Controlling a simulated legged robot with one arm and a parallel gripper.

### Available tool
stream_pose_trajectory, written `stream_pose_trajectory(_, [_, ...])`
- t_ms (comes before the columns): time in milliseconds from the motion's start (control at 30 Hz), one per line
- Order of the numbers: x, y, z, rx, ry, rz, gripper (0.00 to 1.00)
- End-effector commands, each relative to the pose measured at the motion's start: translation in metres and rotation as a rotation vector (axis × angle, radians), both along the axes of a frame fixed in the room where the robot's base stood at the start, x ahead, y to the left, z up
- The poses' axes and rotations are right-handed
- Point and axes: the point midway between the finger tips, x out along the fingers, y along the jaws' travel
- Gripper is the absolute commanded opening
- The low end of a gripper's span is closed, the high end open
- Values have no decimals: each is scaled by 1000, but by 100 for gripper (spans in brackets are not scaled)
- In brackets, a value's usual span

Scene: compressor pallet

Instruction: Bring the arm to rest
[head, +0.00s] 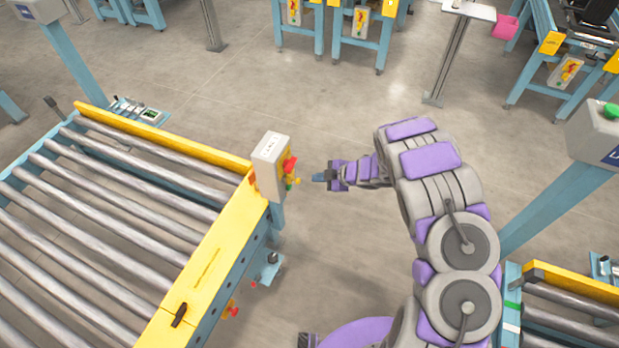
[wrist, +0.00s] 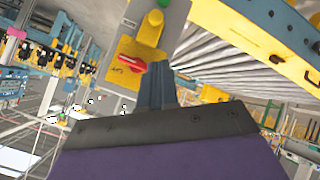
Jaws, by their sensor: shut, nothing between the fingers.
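My gripper (head: 320,177) is at the end of my purple and grey arm, which reaches left across the head view. Its fingers are together and hold nothing. They point left at a grey control box (head: 270,165) on the corner of a roller conveyor, with a gap between in the head view. In the wrist view the shut fingers (wrist: 157,85) stand in front of the control box. A red switch (wrist: 132,65) on a yellow plate and a green button (wrist: 163,3) show there. In the head view the red switch (head: 289,164) is on the box's right side.
The roller conveyor (head: 205,285) with yellow edges fills the left. Another conveyor (head: 570,285) stands at lower right, with a grey post box (head: 598,135) above it. Blue workstations (head: 345,35) line the back. The floor (head: 330,110) between is open.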

Motion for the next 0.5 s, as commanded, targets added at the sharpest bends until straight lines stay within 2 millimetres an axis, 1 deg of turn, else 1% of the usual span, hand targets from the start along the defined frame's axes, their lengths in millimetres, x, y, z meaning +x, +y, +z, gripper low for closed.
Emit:
stream_pose_trajectory(33, [-2, -7, 8, -4, -2, -1, 0])
stream_pose_trajectory(200, [-9, -19, 16, -2, 3, 1, 0])
stream_pose_trajectory(500, [-10, -22, 17, 3, 2, 1, 0])
